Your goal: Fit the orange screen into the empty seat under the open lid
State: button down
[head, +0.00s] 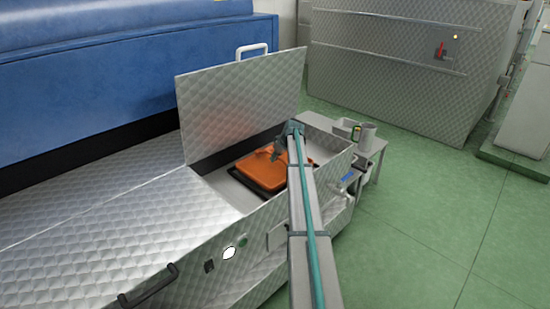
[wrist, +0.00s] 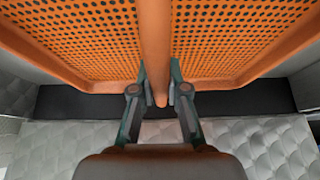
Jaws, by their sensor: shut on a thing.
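The orange screen (head: 262,168) is a perforated panel with a raised rim and a central bar. In the head view it lies flat within the opening under the raised lid (head: 240,100). In the wrist view the screen (wrist: 80,40) fills the upper part, and my gripper (wrist: 158,80) is shut on its central bar. In the head view my gripper (head: 278,150) is at the screen, partly hidden by my arm. A black border (head: 240,178) shows around the screen's near left edge. I cannot tell whether the screen is fully down in the seat.
The quilted metal housing (head: 100,210) surrounds the opening, with a black handle (head: 148,285) on its front. A small table (head: 375,148) with containers stands behind to the right. A blue machine (head: 120,75) stands at the back left. Green floor (head: 430,220) is clear on the right.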

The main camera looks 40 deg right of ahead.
jog(key=shift+f, duration=1.15)
jog(key=c, duration=1.1)
grip_release()
jog(key=v, duration=1.2)
